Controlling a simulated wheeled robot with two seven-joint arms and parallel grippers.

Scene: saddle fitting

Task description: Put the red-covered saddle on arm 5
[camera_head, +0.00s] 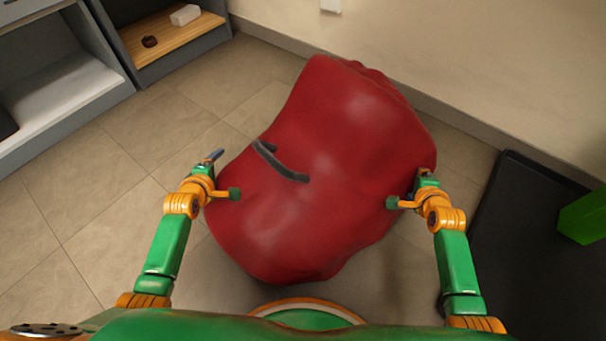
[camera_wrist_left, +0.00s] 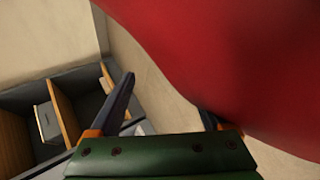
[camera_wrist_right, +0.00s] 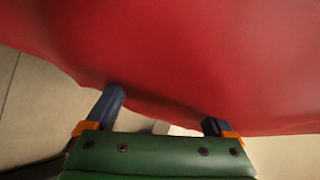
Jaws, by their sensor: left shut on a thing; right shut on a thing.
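The red-covered saddle (camera_head: 322,150) is held up between my two grippers in the head view, with a dark grey strap (camera_head: 280,163) across its top. It fills the upper part of the left wrist view (camera_wrist_left: 230,60) and of the right wrist view (camera_wrist_right: 180,50). My left gripper (camera_head: 221,172) is shut on the saddle's left edge; one finger shows outside it and the other is partly hidden by it. My right gripper (camera_head: 412,188) is shut on the saddle's right edge. The saddle's underside is hidden. Arm 5 cannot be made out.
A grey shelf unit (camera_head: 62,85) and a cabinet with a wooden shelf (camera_head: 172,36) stand at the upper left. A black mat or platform (camera_head: 520,270) with a green block (camera_head: 583,215) is at the right. A beige wall is behind; tiled floor (camera_head: 100,200) lies clear at left.

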